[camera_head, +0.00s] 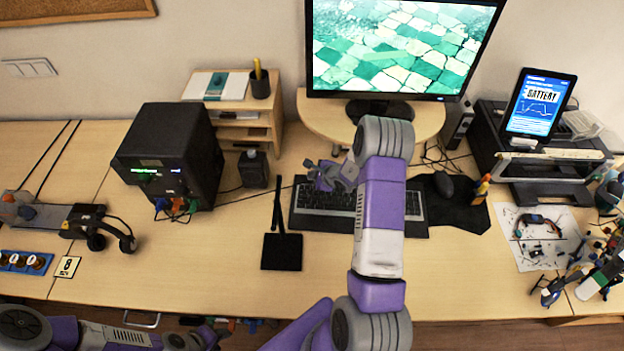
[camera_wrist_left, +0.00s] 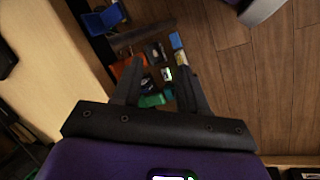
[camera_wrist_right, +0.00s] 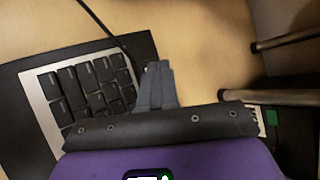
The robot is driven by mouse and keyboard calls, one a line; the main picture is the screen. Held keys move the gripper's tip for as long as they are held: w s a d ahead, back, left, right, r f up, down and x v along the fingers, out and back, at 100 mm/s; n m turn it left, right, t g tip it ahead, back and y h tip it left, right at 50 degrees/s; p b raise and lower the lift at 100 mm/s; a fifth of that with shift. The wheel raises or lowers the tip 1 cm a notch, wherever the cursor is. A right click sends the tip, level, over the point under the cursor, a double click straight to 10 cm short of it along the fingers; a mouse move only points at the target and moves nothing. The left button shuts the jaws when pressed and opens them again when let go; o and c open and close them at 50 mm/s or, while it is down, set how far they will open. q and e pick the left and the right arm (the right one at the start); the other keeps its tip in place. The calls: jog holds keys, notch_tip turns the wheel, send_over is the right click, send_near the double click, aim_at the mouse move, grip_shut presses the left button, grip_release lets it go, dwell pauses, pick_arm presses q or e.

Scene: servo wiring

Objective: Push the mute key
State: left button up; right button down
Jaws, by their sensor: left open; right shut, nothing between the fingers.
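The black keyboard with a light grey frame (camera_head: 335,196) lies on the desk below the monitor; its end also shows in the right wrist view (camera_wrist_right: 85,92). The mute key cannot be told from the other keys. Whether the tips touch a key cannot be told. My right arm covers part of the keyboard. My left gripper (camera_wrist_left: 160,82) is open and empty, low by the desk's front edge.
A monitor (camera_head: 398,45) stands behind the keyboard on a wooden riser (camera_head: 322,122). A black mouse (camera_head: 444,184) lies right of the keyboard. A black stand (camera_head: 282,251) and a black power unit (camera_head: 170,150) are to the left. The desk's front middle is clear.

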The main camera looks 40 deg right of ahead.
jog(key=shift+f+b, duration=0.35)
jog(key=shift+b, duration=0.2)
dwell(0.4)
jog(key=shift+r, duration=0.8)
jog(key=shift+r+p, duration=1.5)
jog(key=shift+r, duration=1)
